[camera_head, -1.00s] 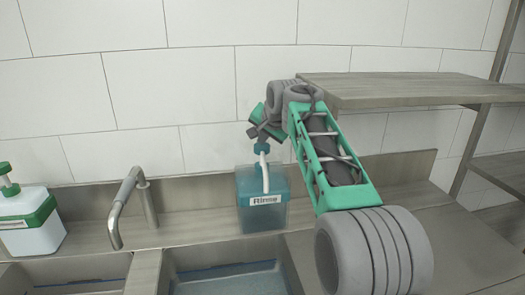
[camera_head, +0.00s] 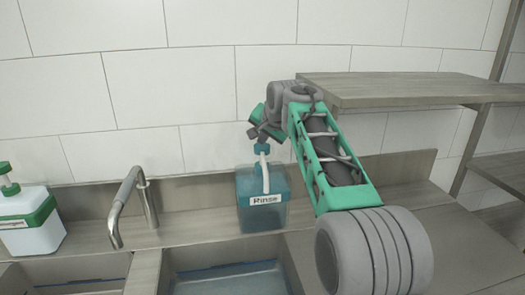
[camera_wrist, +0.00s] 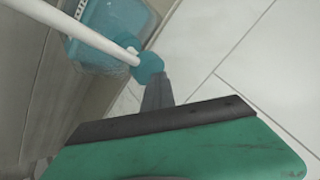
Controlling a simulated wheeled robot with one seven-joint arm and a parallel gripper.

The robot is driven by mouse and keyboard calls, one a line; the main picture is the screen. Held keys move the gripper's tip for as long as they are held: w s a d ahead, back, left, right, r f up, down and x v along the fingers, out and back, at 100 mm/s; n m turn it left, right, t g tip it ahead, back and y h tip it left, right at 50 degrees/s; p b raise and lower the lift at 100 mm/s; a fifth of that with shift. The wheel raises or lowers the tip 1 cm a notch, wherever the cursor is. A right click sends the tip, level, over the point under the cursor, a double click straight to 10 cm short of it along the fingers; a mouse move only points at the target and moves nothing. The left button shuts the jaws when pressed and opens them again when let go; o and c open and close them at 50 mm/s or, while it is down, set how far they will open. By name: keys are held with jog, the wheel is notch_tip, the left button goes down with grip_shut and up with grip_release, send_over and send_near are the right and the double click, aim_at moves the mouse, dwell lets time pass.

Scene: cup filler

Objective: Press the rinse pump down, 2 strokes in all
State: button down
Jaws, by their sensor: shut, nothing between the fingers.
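The rinse bottle is a translucent blue container (camera_head: 262,214) with a "Rinse" label, standing upright on the ledge behind the sink. Its blue pump head (camera_head: 262,149) and white spout (camera_head: 265,172) show on top, with the spout toward the camera. In the wrist view the pump head (camera_wrist: 148,66) is right at the tips of my gripper (camera_wrist: 157,88). My gripper (camera_head: 257,134) is shut and empty, just above the pump head in the head view. The tips appear to touch the pump head, but exact contact is hard to tell.
A white bottle with a green collar and pump (camera_head: 30,222) stands at the far left. A metal faucet (camera_head: 130,205) rises between it and the rinse bottle. Sink basins (camera_head: 225,280) lie in front. A shelf (camera_head: 420,88) juts out at right, close to my arm.

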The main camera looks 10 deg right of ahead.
jog(key=shift+f, duration=0.45)
jog(key=shift+f+b, duration=0.3)
jog(key=shift+f, duration=0.05)
jog(key=shift+r+p, duration=0.75)
jog(key=shift+p, duration=0.05)
jog(key=shift+r, duration=0.1)
notch_tip(320, 180, up, 6)
jog(key=p, duration=0.6)
jog(key=shift+a+r, duration=0.1)
jog(key=shift+r, duration=0.05)
